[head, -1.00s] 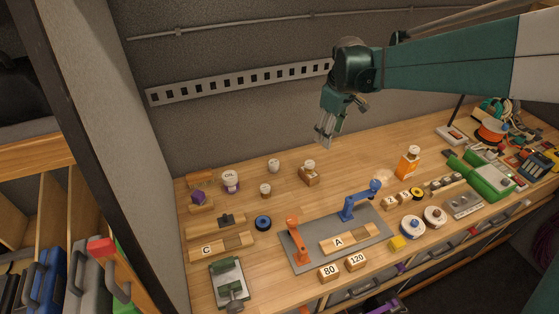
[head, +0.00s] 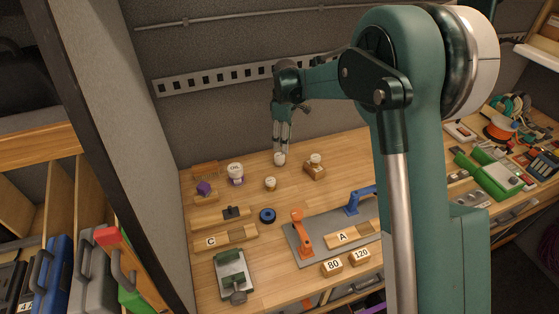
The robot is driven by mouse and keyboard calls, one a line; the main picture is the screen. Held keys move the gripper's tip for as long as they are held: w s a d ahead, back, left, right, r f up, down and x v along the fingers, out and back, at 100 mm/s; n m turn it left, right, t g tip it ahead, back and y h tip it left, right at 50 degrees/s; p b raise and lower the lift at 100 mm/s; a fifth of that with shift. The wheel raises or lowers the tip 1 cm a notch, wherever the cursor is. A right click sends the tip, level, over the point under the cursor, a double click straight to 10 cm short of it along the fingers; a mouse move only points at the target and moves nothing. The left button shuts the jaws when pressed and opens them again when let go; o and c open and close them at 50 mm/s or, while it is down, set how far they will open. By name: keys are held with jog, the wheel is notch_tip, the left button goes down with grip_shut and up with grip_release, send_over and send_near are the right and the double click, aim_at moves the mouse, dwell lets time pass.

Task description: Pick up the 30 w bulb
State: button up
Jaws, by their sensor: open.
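A small white round-topped piece (head: 280,159) stands on the bench near the back wall; it looks like a bulb, but I cannot read any wattage on it. A similar white-topped piece sits in a wooden block (head: 314,172) to its right, and another small pale one (head: 270,183) stands nearer the front. I cannot tell which is the 30 w bulb. My gripper (head: 281,150) is open and points down, with its fingertips right at the rear white piece, partly overlapping it. Whether they touch it is not clear.
A white-lidded OIL jar (head: 236,174) and a purple piece (head: 204,188) stand to the left. A blue ring (head: 267,216), a grey mat (head: 306,252) with orange and blue clamps, and wooden blocks lie nearer. My arm hides much of the right side of the bench.

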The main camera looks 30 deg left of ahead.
aim_at(280, 155)
jog(key=shift+s+a+f+n, duration=0.15)
jog(key=shift+a+f+n, duration=0.15)
jog(key=shift+a+f, duration=0.65)
jog(key=shift+f, duration=0.1)
jog(key=shift+f, duration=1.15)
jog(key=shift+f, duration=0.15)
jog(key=shift+f+p, duration=0.3)
jog(key=shift+f, duration=2.2)
jog(key=c, duration=1)
